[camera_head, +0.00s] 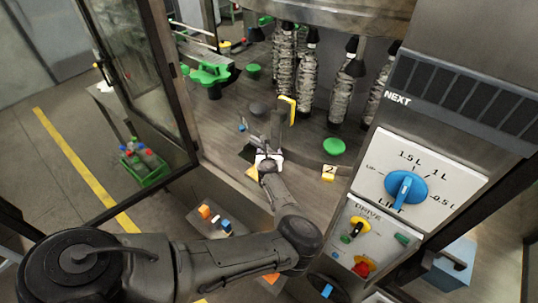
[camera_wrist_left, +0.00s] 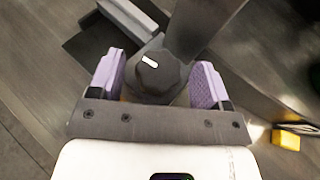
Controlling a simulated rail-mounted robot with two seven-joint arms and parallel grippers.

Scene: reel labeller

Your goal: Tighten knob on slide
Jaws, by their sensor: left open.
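A dark grey knob (camera_wrist_left: 160,75) with a white index mark shows in the left wrist view, in front of a grey slide bar (camera_wrist_left: 201,22). My left gripper (camera_wrist_left: 156,80) is open. Its two purple-padded fingers stand on either side of the knob, with gaps visible, and I see no clear contact. In the head view my left gripper (camera_head: 266,155) is at the end of my arm, low at the upright slide post (camera_head: 277,127). The knob is hard to make out there behind the gripper. My right gripper is not in view.
A yellow block marked 2 (camera_head: 328,173) and a green disc (camera_head: 334,146) are right of the gripper. A panel with a blue dial (camera_head: 406,187) stands at the right. A framed glass door (camera_head: 130,70) stands open at the left, beside a green bottle crate (camera_head: 148,176).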

